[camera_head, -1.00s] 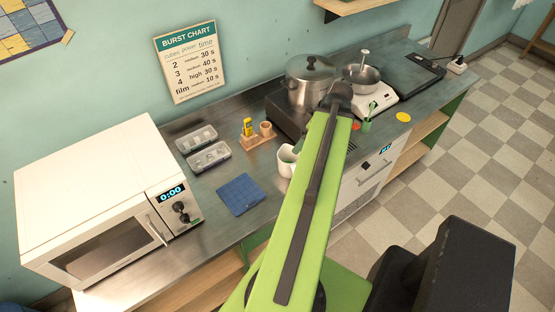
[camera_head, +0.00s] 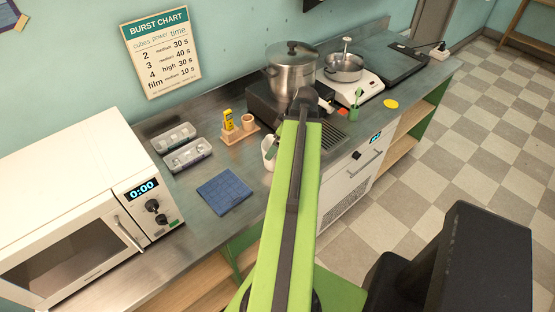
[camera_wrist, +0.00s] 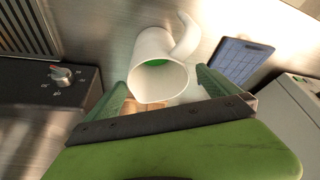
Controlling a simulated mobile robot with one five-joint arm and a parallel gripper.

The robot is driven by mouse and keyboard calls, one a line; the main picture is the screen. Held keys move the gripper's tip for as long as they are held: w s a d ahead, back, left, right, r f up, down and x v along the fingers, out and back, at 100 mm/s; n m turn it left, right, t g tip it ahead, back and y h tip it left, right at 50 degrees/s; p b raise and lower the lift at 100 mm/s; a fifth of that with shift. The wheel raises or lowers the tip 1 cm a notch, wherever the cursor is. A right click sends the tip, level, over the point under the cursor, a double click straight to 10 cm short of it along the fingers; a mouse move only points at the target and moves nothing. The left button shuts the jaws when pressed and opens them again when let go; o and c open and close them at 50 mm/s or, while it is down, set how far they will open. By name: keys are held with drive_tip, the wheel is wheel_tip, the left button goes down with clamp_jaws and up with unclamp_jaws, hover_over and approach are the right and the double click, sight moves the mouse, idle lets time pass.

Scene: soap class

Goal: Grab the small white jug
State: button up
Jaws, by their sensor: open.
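The small white jug (camera_wrist: 152,82) is in the middle of the wrist view, its round mouth facing the camera and green showing inside. Its curved handle (camera_wrist: 187,38) points up and right. My gripper (camera_wrist: 161,80) is open, with one green finger on each side of the jug's mouth. I cannot tell whether either finger touches it. In the head view only a sliver of the jug (camera_head: 267,148) shows on the metal counter (camera_head: 205,165), left of my green arm, which hides the rest and my gripper.
A blue tile mat (camera_head: 224,191) lies left of the jug. A wooden holder (camera_head: 238,131) stands behind it. The microwave (camera_head: 75,205) is at left. A steel pot (camera_head: 291,72) stands on a dark stove (camera_head: 265,105), and a small pan (camera_head: 344,67) sits on a white scale (camera_head: 358,87).

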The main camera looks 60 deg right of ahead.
drive_tip(key=b+x, duration=0.5)
drive_tip(key=shift+s+d+f, duration=0.25)
drive_tip(key=shift+s+f, duration=0.05)
drive_tip(key=shift+r, duration=0.2)
drive_tip(key=c, duration=1.4)
drive_tip(key=shift+r+p, duration=0.1)
drive_tip(key=shift+p, duration=0.25)
wheel_tip(320, 180, up, 10)
drive_tip(key=p, duration=0.9)
drive_tip(key=shift+p, duration=0.4)
